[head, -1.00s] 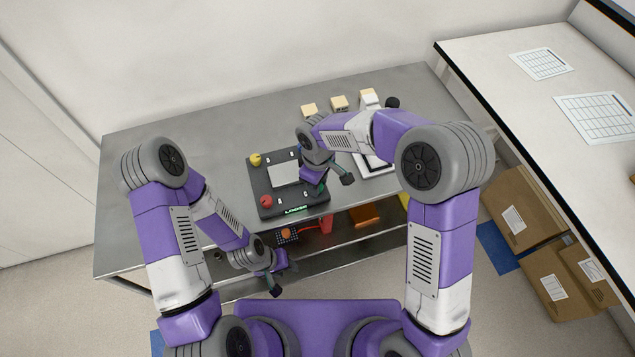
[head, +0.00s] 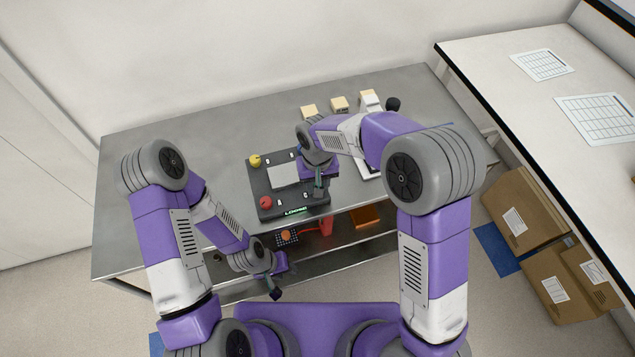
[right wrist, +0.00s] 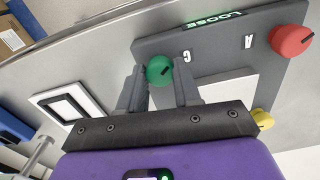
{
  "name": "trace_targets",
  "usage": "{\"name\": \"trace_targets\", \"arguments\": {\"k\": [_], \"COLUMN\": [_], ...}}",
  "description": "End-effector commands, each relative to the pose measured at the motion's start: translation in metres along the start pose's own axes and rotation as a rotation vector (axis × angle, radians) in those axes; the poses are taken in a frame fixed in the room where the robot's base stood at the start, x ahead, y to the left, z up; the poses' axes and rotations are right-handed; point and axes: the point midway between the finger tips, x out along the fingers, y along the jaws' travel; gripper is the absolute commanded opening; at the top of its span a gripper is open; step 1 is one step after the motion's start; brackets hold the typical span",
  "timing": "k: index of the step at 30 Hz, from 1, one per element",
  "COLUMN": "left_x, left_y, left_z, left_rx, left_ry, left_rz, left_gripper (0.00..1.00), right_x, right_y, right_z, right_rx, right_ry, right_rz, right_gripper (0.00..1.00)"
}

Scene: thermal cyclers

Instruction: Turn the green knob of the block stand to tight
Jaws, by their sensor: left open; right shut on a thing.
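The block stand (head: 262,182) is a dark grey plate on the steel table, with a pale block in its middle, a red knob (head: 266,202) and a yellow knob (head: 255,160). Its green knob (right wrist: 158,70) shows in the right wrist view between the fingers of my right gripper (right wrist: 159,80), which is shut on it. In the head view that gripper (head: 319,190) hides the knob. The stand's lit green sign (right wrist: 217,22) reads LOOSE. My left gripper (head: 283,279) is open and empty, in front of the table's front edge.
Several cream blocks (head: 339,104) stand at the back of the table. A white framed item (right wrist: 70,105) lies beside the stand. A lower shelf holds a red item (head: 326,226) and an orange item (head: 365,216). The table's left part is clear.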

Motion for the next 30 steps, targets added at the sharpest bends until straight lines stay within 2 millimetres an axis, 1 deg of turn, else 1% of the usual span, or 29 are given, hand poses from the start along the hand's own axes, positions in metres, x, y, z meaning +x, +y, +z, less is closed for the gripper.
{"name": "trace_targets", "arguments": {"k": [8, 22, 23, 27, 30], "left_x": [-0.0002, -0.0002, -0.0002, -0.0002, -0.0002], "left_y": [0.0001, 0.0001, 0.0001, 0.0001, 0.0001], "left_z": [0.0000, 0.0000, 0.0000, 0.0000, 0.0000], "left_rx": [0.000, 0.000, 0.000, 0.000, 0.000], "left_ry": [0.000, 0.000, 0.000, 0.000, 0.000], "left_rz": [0.000, 0.000, 0.000, 0.000, 0.000], "left_gripper": [0.43, 0.43, 0.43, 0.43, 0.43], "right_x": [-0.0009, -0.0009, -0.0009, -0.0007, -0.0005], "right_y": [0.0000, -0.0001, -0.0001, 0.0000, 0.0000], "right_z": [-0.0006, -0.0006, -0.0006, -0.0005, -0.0004], "right_rx": [0.078, 0.089, 0.089, 0.089, 0.089], "right_ry": [0.002, 0.002, 0.002, 0.002, 0.001], "right_rz": [0.000, -0.001, -0.001, 0.000, 0.000], "right_gripper": [0.02, 0.02, 0.36, 0.57, 0.58]}}
